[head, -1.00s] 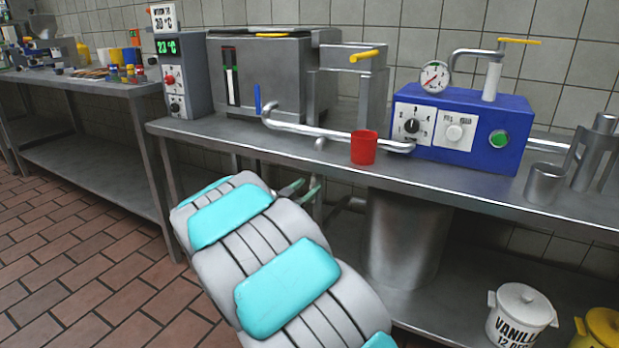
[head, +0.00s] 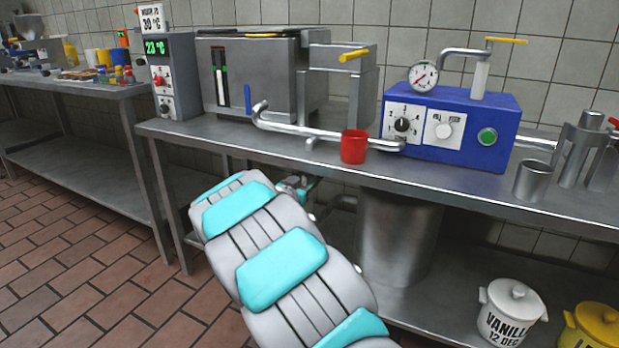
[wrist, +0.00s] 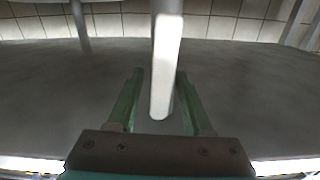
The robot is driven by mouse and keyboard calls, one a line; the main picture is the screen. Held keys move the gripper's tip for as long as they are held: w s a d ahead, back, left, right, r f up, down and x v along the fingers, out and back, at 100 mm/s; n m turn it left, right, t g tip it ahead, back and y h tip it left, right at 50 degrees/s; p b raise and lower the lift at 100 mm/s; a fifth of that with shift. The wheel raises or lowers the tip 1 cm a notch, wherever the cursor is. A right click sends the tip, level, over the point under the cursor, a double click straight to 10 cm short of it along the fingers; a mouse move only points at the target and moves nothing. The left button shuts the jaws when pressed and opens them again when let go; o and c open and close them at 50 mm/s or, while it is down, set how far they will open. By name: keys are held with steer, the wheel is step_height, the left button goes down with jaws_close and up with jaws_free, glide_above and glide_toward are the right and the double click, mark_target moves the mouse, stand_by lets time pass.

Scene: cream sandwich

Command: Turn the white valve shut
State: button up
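In the wrist view a long white bar (wrist: 166,60), which looks like the handle of the white valve, runs up the picture between the two green fingers of my gripper (wrist: 159,76). The fingers are open, one on each side of the bar. A gap shows on its left; the right finger is very close, and I cannot tell if it touches. In the head view my gripper (head: 300,188) is below the front edge of the steel counter (head: 260,143), mostly hidden behind my arm. The white valve cannot be made out there.
A red cup (head: 354,147) stands on the counter by a bent steel pipe (head: 300,130). A blue machine (head: 460,130) with a gauge is to its right. A steel cylinder (head: 397,240) stands under the counter. A white vanilla pot (head: 512,312) is on the lower shelf.

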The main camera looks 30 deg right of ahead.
jaws_close()
stand_by(1.2)
